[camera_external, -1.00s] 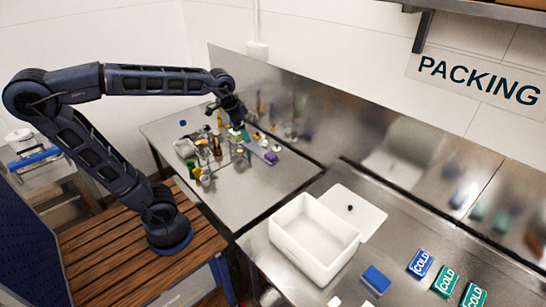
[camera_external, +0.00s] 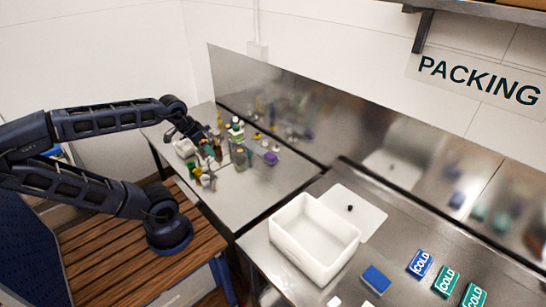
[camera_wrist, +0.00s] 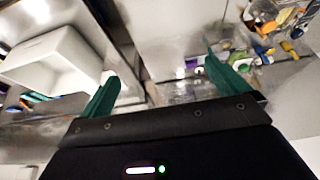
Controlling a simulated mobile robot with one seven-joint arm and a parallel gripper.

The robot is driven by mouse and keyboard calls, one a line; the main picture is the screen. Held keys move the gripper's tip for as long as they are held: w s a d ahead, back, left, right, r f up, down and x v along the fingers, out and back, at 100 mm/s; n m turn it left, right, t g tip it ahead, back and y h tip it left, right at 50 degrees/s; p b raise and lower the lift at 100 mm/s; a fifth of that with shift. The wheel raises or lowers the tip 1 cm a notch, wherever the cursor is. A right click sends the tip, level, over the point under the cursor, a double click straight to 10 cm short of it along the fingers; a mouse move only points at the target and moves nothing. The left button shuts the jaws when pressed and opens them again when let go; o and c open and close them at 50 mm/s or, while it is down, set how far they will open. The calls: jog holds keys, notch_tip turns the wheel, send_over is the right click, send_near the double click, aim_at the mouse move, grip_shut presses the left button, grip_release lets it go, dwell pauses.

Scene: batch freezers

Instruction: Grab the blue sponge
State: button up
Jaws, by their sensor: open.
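A blue block that looks like the blue sponge (camera_external: 376,279) lies on the right steel counter, just right of the white open bin (camera_external: 300,258). My gripper (camera_external: 208,148) is over the left steel table, among small bottles and jars, far from this block. In the wrist view my gripper (camera_wrist: 160,78) has its two green fingers wide apart with nothing held between them. I cannot pick out the blue block in the wrist view.
Blue and green COLD packs (camera_external: 446,280) lie right of the block. A white lid (camera_external: 352,205) lies behind the bin. Several bottles and jars (camera_external: 240,157) crowd the left table (camera_external: 225,205). A steel backsplash runs behind both surfaces. The left table's front part is clear.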

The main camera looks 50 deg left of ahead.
jog(key=c, duration=0.4)
